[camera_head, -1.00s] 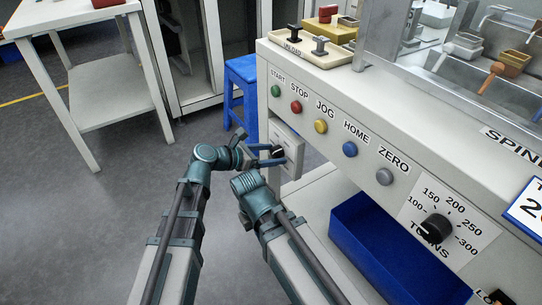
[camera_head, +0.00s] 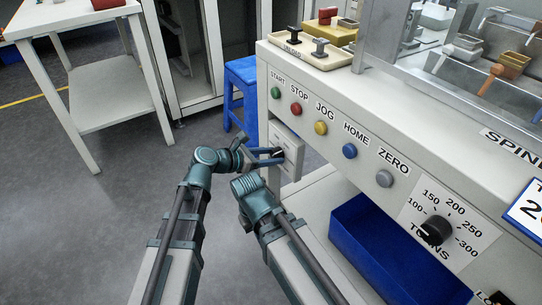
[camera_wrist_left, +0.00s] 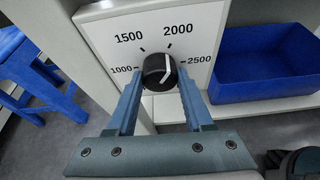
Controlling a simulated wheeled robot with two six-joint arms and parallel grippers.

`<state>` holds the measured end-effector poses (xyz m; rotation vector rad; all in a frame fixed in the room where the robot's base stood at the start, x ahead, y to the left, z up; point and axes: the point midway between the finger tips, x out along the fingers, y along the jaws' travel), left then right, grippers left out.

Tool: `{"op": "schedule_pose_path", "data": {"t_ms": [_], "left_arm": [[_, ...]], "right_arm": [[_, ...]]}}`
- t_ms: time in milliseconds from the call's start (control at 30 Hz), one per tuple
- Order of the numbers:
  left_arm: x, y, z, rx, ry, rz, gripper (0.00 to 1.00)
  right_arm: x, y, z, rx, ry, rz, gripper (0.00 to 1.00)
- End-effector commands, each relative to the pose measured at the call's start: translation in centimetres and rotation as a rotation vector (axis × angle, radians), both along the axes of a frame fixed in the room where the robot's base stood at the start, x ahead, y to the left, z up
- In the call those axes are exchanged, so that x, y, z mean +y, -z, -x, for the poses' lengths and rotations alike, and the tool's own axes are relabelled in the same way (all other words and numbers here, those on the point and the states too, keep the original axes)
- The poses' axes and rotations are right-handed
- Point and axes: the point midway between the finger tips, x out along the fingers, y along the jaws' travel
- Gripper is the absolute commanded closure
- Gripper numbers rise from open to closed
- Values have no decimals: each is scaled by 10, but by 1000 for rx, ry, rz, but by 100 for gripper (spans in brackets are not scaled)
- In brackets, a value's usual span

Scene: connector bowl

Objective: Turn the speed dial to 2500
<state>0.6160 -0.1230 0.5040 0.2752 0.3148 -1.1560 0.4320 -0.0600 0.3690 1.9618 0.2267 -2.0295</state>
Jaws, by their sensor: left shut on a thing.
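The speed dial (camera_wrist_left: 160,72) is a round black knob with a white pointer line, on a white panel marked 1000, 1500, 2000 and 2500. In the wrist view the line lies right of the knob's middle, its upper end toward the 2000 tick. In the head view the dial panel (camera_head: 288,149) hangs at the machine's left end. My left gripper (camera_wrist_left: 159,80) has its blue fingers on either side of the knob, shut on it; it also shows in the head view (camera_head: 279,154), partly hiding the knob. My right gripper is not in view.
A row of buttons runs along the machine front, from the green START (camera_head: 276,92) to the grey ZERO (camera_head: 384,177). A second black dial (camera_head: 436,229) is farther right. A blue bin (camera_head: 352,262) stands below. A blue stool (camera_head: 241,72) stands behind my left gripper.

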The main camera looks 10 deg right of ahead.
Motion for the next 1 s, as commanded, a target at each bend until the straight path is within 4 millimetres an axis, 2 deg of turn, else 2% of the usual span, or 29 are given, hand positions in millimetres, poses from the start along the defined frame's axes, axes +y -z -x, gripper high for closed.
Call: {"op": "schedule_pose_path", "data": {"t_ms": [367, 1000], "left_arm": [[0, 3, 4, -271, 0, -111, 100], [-1, 5, 4, -775, 1, -320, 100]], "right_arm": [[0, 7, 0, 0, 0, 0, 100], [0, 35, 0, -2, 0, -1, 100]]}}
